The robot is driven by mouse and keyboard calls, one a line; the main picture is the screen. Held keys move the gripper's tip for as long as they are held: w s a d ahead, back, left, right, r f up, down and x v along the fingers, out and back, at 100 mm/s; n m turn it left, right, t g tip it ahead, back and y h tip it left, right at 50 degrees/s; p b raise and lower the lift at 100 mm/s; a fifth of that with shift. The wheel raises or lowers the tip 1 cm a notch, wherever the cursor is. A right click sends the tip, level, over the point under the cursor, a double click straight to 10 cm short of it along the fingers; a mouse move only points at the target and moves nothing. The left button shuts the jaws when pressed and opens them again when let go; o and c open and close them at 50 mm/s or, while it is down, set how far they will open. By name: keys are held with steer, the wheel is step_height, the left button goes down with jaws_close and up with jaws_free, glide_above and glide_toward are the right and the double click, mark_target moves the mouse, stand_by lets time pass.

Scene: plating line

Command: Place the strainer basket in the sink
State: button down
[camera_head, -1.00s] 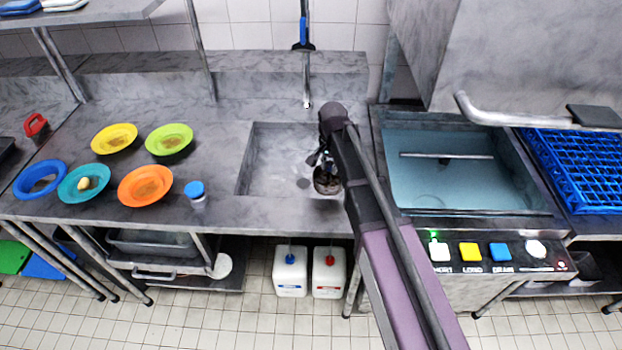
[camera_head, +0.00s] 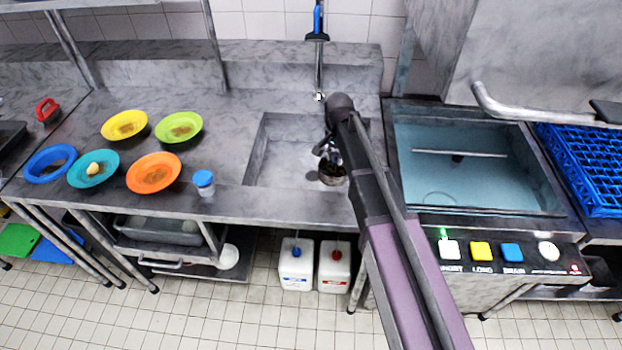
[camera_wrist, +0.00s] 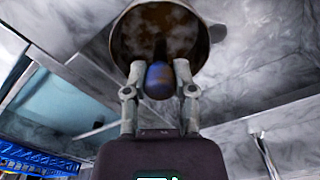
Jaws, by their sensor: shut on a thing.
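The strainer basket (camera_head: 332,174) is a small dark round basket with a brown, stained inside. In the wrist view the strainer basket (camera_wrist: 165,35) sits at the top with a blue knob (camera_wrist: 158,80) between the finger tips. My gripper (camera_wrist: 158,75) is shut on it. In the head view my gripper (camera_head: 331,154) is over the right part of the grey sink (camera_head: 278,165), with the basket under it. The sink drain is hidden in the head view. I cannot tell whether the basket touches the sink floor.
Several coloured plates, such as the orange plate (camera_head: 153,173), and a blue-capped jar (camera_head: 204,183) stand left of the sink. A water-filled basin (camera_head: 460,170) is to the right. A faucet (camera_head: 319,70) rises behind the sink.

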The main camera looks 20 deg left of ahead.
steer(key=w+a+f+n+b, duration=0.1)
steer(key=w+a+f+b, duration=0.1)
steer(key=a+f+b, duration=0.5)
steer(key=shift+w+a+f+n, duration=0.3)
steer(key=shift+a+f, duration=0.4)
steer(key=shift+a, duration=0.3)
step_height(320, 180, down, 6)
steer(key=b, duration=0.6)
steer(key=shift+f+b, duration=0.15)
steer(key=shift+b, duration=0.2)
steer(key=shift+f, duration=0.1)
steer(key=shift+f+b, duration=1.75)
steer(key=shift+b, duration=0.15)
steer(key=shift+f, duration=0.2)
steer(key=shift+c, duration=2.2)
jaws_free()
steer(key=shift+r, duration=0.1)
